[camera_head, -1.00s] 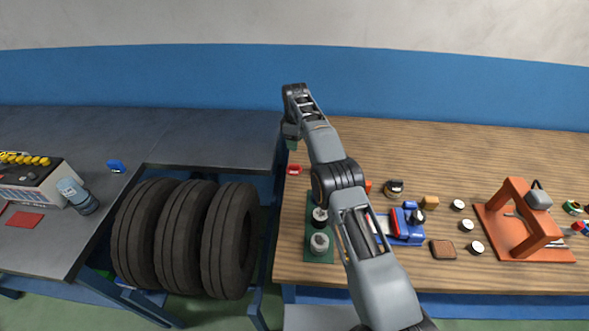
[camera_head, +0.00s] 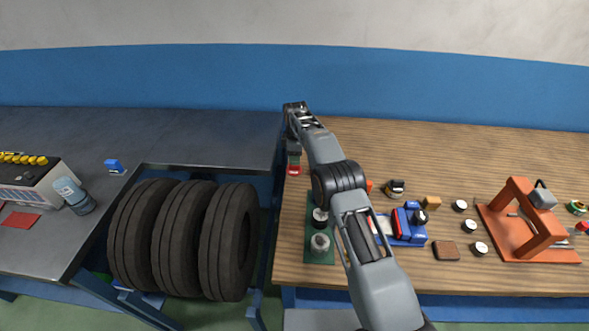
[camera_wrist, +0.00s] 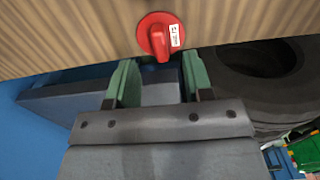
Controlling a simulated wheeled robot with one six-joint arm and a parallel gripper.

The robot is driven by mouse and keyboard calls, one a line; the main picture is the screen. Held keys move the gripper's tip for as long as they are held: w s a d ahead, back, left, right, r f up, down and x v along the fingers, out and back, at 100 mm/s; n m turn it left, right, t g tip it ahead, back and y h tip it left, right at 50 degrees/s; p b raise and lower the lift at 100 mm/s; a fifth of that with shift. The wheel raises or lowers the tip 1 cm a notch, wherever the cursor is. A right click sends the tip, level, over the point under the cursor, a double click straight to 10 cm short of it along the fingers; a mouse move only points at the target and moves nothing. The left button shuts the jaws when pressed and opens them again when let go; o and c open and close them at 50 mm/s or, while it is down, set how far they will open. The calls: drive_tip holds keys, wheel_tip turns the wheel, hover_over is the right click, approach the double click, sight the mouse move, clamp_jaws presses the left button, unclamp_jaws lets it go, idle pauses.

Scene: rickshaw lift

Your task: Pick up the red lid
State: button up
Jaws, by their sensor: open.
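The red lid (camera_head: 293,171) lies on the wooden bench near its left edge. In the wrist view the red lid (camera_wrist: 154,31) is round, with a raised handle and a white label with dark markings. My gripper (camera_head: 293,158) is just above it in the head view, covering part of its far side. In the wrist view my gripper (camera_wrist: 157,78) is open, with two green fingers apart and nothing between them. The lid lies ahead of the fingertips, roughly centred between them, and appears untouched.
A green mat (camera_head: 319,256) with jars lies nearer on the wooden bench (camera_head: 480,150). A blue toy vehicle (camera_head: 408,226) and an orange stand (camera_head: 522,221) are to the right. Large tires (camera_head: 183,240) stand in the gap left of the bench.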

sight(294, 168)
drive_tip(key=shift+f+p, duration=0.6)
drive_tip(key=shift+f, duration=1.7)
clamp_jaws()
